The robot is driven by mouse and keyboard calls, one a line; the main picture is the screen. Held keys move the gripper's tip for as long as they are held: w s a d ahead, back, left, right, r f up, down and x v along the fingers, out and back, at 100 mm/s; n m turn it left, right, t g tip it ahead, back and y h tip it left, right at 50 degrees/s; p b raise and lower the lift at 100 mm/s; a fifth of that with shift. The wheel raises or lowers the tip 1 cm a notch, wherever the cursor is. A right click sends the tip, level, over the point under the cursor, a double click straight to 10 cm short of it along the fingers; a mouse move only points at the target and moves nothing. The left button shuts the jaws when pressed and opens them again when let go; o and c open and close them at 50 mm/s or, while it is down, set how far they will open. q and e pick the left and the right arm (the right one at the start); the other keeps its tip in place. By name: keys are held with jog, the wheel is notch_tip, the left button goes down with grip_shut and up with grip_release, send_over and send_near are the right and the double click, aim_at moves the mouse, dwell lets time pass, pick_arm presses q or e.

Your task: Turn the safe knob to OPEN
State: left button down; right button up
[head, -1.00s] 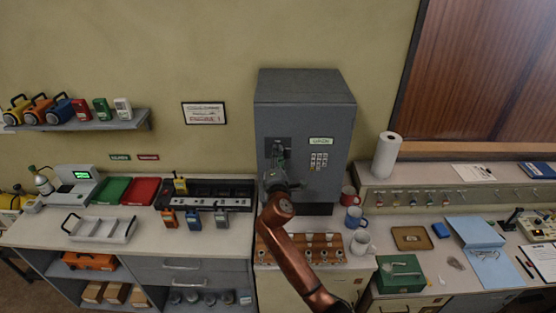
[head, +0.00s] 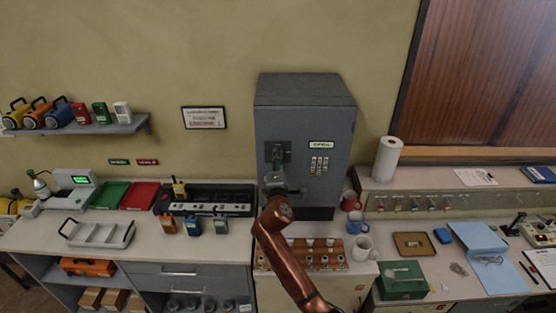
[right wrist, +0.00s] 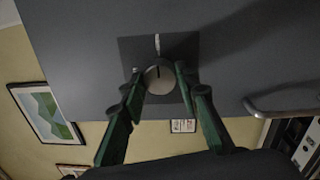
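The grey safe (head: 330,125) stands on the counter in the middle of the head view, its door shut. A small label (head: 321,143) on its front reads OPEN. In the right wrist view the round pale safe knob (right wrist: 160,80) sits on a dark square plate (right wrist: 187,48). A dark line on the knob points up towards a white mark on the plate. My right gripper (right wrist: 160,79) has its green fingers on both sides of the knob, apparently touching it. My left gripper is out of view.
A keypad (head: 319,165) is on the safe front. A bar handle (right wrist: 280,110) shows right of the knob in the right wrist view. Several mugs (head: 356,222) stand right of the safe. A wooden rack (head: 330,262) lies in front, under my right arm.

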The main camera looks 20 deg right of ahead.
jog(key=o, duration=0.4)
jog(key=v, duration=1.2)
